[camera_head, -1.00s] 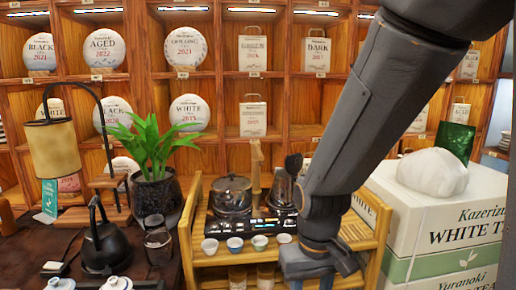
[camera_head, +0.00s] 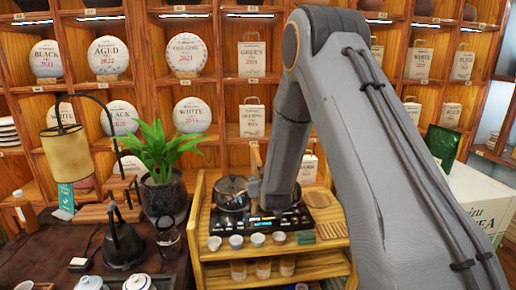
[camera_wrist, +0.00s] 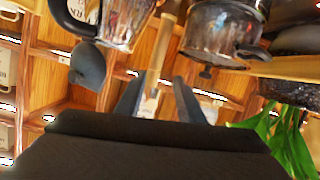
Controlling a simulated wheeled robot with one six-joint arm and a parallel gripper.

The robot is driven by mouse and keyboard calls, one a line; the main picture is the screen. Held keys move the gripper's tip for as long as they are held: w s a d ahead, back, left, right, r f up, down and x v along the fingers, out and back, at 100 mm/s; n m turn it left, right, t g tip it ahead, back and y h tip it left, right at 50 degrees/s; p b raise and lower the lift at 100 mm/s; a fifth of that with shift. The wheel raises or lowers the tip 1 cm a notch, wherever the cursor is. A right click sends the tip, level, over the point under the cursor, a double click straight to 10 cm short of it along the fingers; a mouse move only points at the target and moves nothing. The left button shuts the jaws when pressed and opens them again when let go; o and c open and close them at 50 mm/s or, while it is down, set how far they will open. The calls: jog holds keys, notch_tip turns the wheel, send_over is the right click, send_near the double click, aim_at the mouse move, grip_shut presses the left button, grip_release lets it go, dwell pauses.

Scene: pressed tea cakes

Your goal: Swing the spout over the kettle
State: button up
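The spout is a light wooden post (camera_head: 256,156) standing between two vessels on the black stove (camera_head: 262,222). In the wrist view, which looks upside down, the post (camera_wrist: 160,48) lines up between my two fingers. My gripper (camera_wrist: 157,84) is open, its dark fingers apart; I cannot tell whether either touches the post. A glass-and-metal pot (camera_head: 231,194) with a dark lid sits on the left of the stove, and also shows in the wrist view (camera_wrist: 222,32). The kettle (camera_wrist: 122,20), with a black handle and raised round lid (camera_wrist: 88,66), is hidden behind my arm in the head view.
Several small cups (camera_head: 236,242) line the front of the wooden cart (camera_head: 225,262). A potted plant (camera_head: 162,190) and a black iron kettle (camera_head: 122,243) stand to the left. White boxes (camera_head: 480,200) are at the right. Shelves of tea cakes fill the back.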

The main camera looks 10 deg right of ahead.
aim_at(260, 166)
jog(key=w+r+t+p, duration=0.1)
jog(key=r, duration=0.1)
jog(key=w+r+t+p, duration=0.1)
jog(key=t, duration=0.1)
jog(key=shift+w+d+r, duration=0.1)
jog(key=shift+w+r, duration=0.3)
jog(key=shift+w+d+p, duration=0.15)
jog(key=shift+w+p, duration=0.6)
jog(key=shift+w, duration=1.15)
jog(key=shift+w+d+p, duration=0.15)
jog(key=shift+w+p, duration=0.55)
jog(key=shift+w, duration=1.2)
grip_shut()
